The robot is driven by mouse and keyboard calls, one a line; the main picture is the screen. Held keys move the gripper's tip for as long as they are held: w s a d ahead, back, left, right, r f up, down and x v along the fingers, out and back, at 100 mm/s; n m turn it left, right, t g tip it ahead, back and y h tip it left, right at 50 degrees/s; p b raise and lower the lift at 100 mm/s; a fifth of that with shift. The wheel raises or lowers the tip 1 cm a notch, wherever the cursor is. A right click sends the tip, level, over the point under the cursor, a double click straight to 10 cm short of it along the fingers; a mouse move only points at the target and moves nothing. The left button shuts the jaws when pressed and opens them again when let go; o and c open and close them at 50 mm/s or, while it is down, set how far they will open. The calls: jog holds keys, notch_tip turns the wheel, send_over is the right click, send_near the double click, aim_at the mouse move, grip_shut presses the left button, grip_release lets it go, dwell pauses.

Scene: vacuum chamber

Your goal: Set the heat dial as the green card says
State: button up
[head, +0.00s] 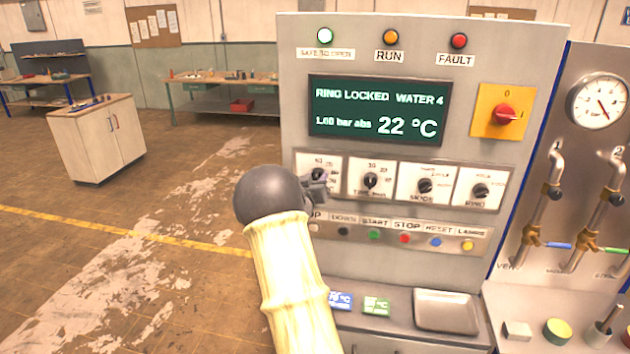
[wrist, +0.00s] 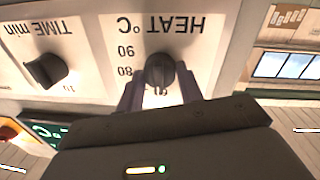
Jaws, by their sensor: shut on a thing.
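The heat dial (wrist: 161,72) is a dark round knob on a white plate marked HEAT °C, seen upside down in the wrist view. Marks 90 and 80 show beside it; another mark is partly covered. My gripper (wrist: 160,88) has a finger on each side of the knob and is shut on it. In the head view my gripper (head: 317,184) is at the leftmost dial plate and partly hides the heat dial (head: 318,172). The green card (head: 376,306) lies on the ledge below the panel; its text is too small to read for certain.
The display (head: 378,110) reads RING LOCKED, WATER 4, 1.00 bar abs, 22 °C. The time dial (head: 370,180) is just right of the heat dial. A row of buttons (head: 405,238) runs below. A blue card (head: 341,301) lies beside the green one. Open floor lies left.

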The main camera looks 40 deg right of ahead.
jog(key=shift+f+m+b, duration=0.1)
jog(key=shift+m+b, duration=0.2)
jog(key=shift+b, duration=0.1)
jog(key=m+y+b, duration=0.1)
jog(key=m+b, duration=1.3)
jog(key=b, duration=0.3)
jog(key=shift+s, duration=0.1)
jog(key=shift+m, duration=0.4)
jog(key=o, duration=1)
jog(key=shift+r, duration=0.2)
jog(key=shift+s+b, duration=0.1)
jog(key=shift+b, duration=0.2)
